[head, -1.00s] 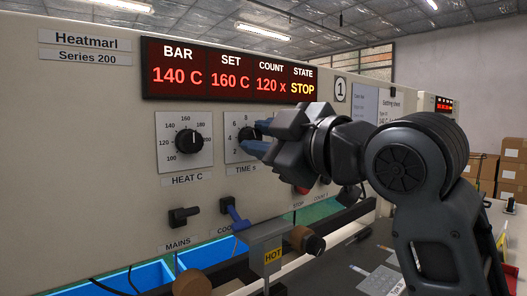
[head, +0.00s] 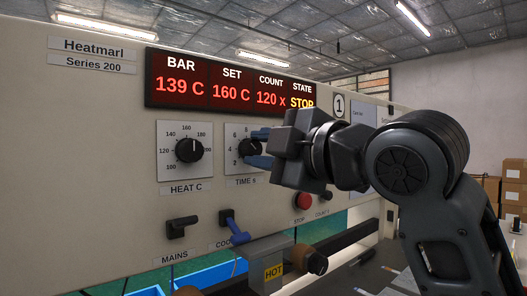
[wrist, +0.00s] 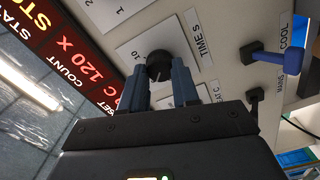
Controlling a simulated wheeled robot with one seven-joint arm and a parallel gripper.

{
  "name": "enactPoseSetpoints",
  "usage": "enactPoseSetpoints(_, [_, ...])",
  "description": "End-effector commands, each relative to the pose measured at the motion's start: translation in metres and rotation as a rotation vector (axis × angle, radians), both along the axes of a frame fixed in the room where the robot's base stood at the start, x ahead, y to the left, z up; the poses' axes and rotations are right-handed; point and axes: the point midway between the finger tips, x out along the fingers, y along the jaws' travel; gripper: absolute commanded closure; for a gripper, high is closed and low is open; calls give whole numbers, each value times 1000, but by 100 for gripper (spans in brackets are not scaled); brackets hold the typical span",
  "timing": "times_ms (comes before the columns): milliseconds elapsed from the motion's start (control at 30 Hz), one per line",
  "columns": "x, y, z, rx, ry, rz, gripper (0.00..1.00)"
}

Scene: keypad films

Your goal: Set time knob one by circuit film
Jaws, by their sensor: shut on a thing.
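The time knob (head: 244,148) is a black round dial on a white numbered plate above the label TIME s. My gripper (head: 260,147) has blue fingers on either side of this knob and is shut on it. In the wrist view the knob (wrist: 159,63) sits between the two fingertips (wrist: 160,74). The knob's pointer is hard to read, and part of its scale is hidden by the fingers. The display (head: 230,84) reads BAR 139 C, SET 160 C, COUNT 120 x, STATE STOP. I cannot make out a circuit film.
The heat knob (head: 189,149) is left of the time knob. Below are the black mains lever (head: 182,227) and blue cool lever (head: 236,229). A HOT-marked bracket (head: 268,262) juts out below. A sheet (head: 363,114) is partly hidden behind my arm.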

Motion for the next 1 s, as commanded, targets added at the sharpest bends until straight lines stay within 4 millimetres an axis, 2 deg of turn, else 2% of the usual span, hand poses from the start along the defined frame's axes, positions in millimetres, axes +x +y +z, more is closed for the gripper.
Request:
enactPoseSetpoints(200, [0, 1, -1, -1, 4, 1, 100])
enactPoseSetpoints(233, [0, 1, -1, -1, 4, 1, 69])
enactPoseSetpoints(500, [0, 0, -1, 0, 2, 1, 44])
enactPoseSetpoints(767, [-2, -1, 0, 1, 1, 0, 44])
enactPoseSetpoints(867, [-8, -6, -1, 1, 0, 0, 44])
enactPoseSetpoints(1000, [-27, -19, -1, 2, -1, -1, 44])
